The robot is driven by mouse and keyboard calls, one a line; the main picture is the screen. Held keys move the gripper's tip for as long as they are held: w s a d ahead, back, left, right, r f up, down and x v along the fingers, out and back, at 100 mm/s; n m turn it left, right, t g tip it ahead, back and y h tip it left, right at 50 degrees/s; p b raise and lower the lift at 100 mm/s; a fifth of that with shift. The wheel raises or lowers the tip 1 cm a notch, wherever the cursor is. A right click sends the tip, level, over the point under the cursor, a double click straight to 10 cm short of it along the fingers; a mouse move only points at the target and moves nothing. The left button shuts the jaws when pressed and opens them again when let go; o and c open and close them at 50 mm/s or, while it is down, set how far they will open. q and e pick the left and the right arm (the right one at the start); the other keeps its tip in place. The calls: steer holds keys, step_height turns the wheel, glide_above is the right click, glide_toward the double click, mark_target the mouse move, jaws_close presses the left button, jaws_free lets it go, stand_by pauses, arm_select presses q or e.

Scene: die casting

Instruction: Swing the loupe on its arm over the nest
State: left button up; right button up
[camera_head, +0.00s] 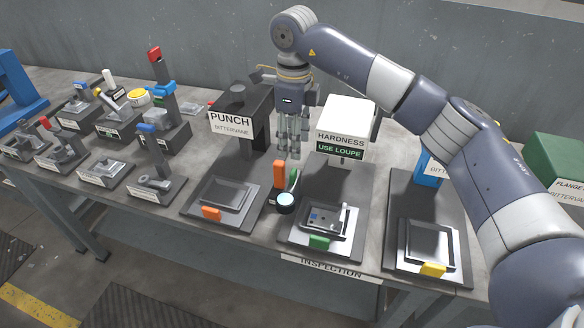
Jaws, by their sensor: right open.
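The loupe (286,201) is a small round lens in a dark rim, low on the table between the punch station and the hardness station. An upright orange piece (279,174) and a green piece stand just behind it; I cannot tell exactly how they join its arm. The nest (347,222) is a framed square recess on the hardness station's plate, to the right of the loupe, with small pieces showing in it. The lens is beside the nest, not over it. My right gripper (289,152) points down, open and empty, above and behind the orange piece. My left gripper is out of view.
The hardness head (346,122), with a "USE LOUPE" sign, stands right of my gripper. The punch head (242,107) stands to its left. A tray (429,245) with a yellow tab lies at right. Several small fixtures fill the table's left side.

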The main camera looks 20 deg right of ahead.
mark_target(293, 171)
step_height(293, 171, down, 9)
steer(key=shift+a+r+p, duration=0.1)
steer(key=shift+r+p, duration=0.05)
steer(key=shift+p, duration=0.9)
steer(key=shift+f, duration=0.8)
jaws_close()
